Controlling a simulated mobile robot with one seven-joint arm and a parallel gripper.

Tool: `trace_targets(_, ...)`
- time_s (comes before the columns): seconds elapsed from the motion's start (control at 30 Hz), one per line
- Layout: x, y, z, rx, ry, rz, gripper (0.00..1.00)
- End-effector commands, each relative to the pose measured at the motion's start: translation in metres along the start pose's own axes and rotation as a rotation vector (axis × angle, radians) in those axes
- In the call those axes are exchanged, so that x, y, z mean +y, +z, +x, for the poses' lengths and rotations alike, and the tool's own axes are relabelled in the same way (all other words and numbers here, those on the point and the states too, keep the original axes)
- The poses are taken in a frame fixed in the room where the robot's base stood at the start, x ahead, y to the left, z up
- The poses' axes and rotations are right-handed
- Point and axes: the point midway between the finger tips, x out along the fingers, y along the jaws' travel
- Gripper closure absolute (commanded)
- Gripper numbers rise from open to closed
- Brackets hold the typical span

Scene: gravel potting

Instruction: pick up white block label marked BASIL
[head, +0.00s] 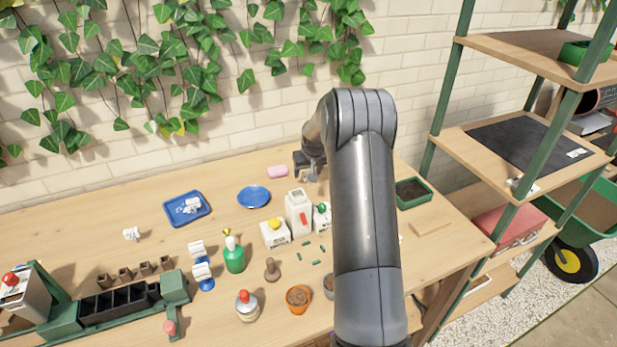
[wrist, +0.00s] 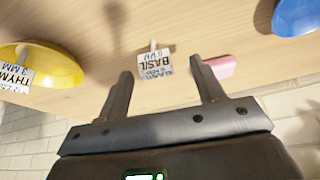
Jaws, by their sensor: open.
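In the wrist view, the white block label marked BASIL (wrist: 153,67) lies on the wooden table with a short pale stem pointing up in the picture. My gripper (wrist: 162,70) is open, with one finger on either side of the label in the picture. I cannot tell whether either finger touches it. In the head view my gripper (head: 308,166) is near the back of the table, and the BASIL label cannot be made out there. Another white label, marked THYME 3 MM (wrist: 15,72), is at the edge of a yellow dish (wrist: 50,62).
A pink block (head: 278,172) is left of my gripper in the head view, with a blue plate (head: 254,197) nearby. White containers (head: 299,213) stand in front of it. A blue tray (head: 176,218) holds white pieces. A shelf (head: 470,131) stands at the right.

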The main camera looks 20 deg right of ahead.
Motion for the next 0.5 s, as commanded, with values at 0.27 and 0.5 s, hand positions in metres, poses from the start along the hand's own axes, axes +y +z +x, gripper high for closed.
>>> trace_targets(0.27,0.006,-0.003,0.036,-0.002,0.000,0.000,0.38)
trace_targets(0.5,0.006,-0.004,0.048,0.001,0.001,0.000,0.38)
